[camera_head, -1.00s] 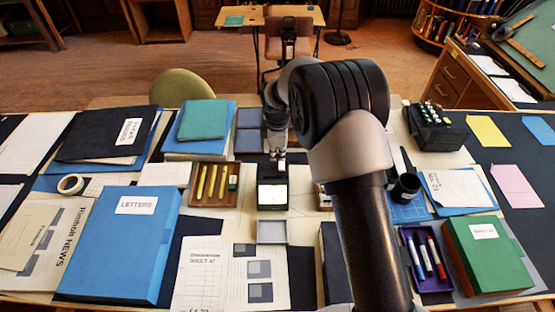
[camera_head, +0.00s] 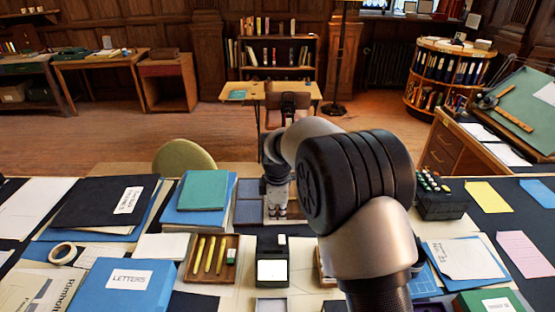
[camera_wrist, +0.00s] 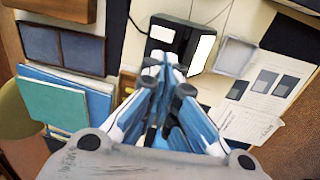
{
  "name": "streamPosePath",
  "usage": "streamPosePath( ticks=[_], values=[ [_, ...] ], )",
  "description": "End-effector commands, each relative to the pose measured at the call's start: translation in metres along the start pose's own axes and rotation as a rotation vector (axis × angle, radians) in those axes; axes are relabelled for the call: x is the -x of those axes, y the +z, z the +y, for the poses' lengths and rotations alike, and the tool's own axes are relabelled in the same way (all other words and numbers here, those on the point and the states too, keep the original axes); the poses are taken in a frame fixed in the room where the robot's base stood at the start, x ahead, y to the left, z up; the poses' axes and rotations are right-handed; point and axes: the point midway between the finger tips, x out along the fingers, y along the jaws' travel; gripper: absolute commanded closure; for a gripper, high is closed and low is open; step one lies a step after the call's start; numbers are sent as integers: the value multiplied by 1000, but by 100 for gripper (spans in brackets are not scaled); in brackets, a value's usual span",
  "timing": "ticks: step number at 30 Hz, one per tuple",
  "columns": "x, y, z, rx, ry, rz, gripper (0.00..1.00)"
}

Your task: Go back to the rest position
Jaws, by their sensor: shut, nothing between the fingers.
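My gripper (camera_head: 275,212) is above the far middle part of the table, with its fingers pointing down. In the wrist view my gripper (camera_wrist: 165,68) has its fingertips together and holds nothing. A black device with a white panel (camera_head: 272,262) stands on the table nearer than the gripper. It also shows in the wrist view (camera_wrist: 201,50), past the fingertips and apart from them. My arm hides part of the table to the right.
A wooden tray with yellow pencils (camera_head: 212,258) lies left of the black device. A teal book (camera_head: 203,191) lies on blue folders, left of the gripper. A green chair (camera_head: 184,157) stands behind the table.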

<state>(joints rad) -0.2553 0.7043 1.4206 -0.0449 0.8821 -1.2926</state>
Motion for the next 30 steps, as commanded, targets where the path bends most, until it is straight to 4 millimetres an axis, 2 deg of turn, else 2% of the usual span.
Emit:
streamPosePath(
  ticks=[2,5,8,11,15,21,25,30],
  values=[
    [4,2,-1,-11,3,1,100],
    [23,9,-6,-66,14,3,100],
    [58,23,-19,-171,34,10,100],
    [97,42,-40,-315,57,19,100],
    [144,66,-79,-518,87,37,100],
    [193,96,-145,-809,128,72,100],
    [212,111,-193,-996,152,99,100],
    [222,127,-256,-1236,183,141,100]
  ],
)
